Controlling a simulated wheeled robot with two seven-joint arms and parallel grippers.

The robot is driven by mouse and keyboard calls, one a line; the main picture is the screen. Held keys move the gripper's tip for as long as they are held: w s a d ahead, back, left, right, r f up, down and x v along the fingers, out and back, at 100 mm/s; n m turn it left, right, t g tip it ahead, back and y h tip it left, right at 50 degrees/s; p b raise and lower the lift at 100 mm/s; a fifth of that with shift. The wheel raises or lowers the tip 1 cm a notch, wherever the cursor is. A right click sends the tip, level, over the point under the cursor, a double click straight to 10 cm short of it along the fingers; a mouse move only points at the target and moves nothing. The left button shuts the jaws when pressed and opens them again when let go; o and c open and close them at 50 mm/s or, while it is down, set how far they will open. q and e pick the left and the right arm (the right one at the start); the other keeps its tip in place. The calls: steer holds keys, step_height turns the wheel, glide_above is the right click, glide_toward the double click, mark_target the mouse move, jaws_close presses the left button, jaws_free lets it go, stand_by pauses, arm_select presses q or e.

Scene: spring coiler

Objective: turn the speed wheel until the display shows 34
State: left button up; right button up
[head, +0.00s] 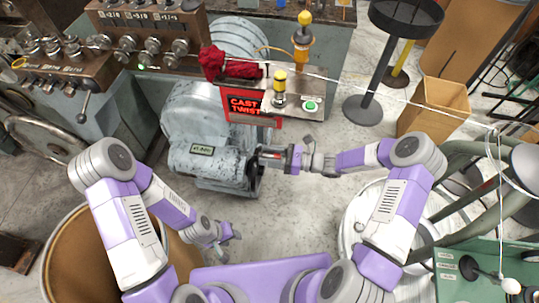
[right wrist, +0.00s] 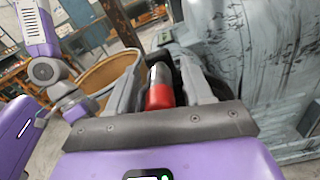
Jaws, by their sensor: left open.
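The grey speed drive (head: 215,160) stands in the middle of the head view. Its small display (head: 202,150) is lit, but its digits are too small to read surely. The speed wheel (head: 254,180) is on the drive's right end, seen edge-on and partly hidden by my right gripper (head: 268,156). A metal handle with a red end (right wrist: 160,92) lies between the right fingers in the right wrist view, and they look shut on it. My left gripper (head: 226,232) is open and empty, low and left of the wheel, apart from the drive.
A red lit sign (head: 245,107) and a box with a green button (head: 311,105) stand behind the wheel. A brown barrel (head: 70,260) is at lower left, a white drum (head: 352,215) at right. Open floor (head: 300,205) lies between drive and drum.

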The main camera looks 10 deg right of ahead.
jaws_close()
steer(key=w+d+f+m, duration=0.2)
steer(key=w+m, duration=0.3)
steer(key=w, duration=0.1)
steer(key=shift+m, duration=0.3)
stand_by(0.6)
stand_by(0.3)
steer(key=shift+o, duration=0.5)
jaws_free()
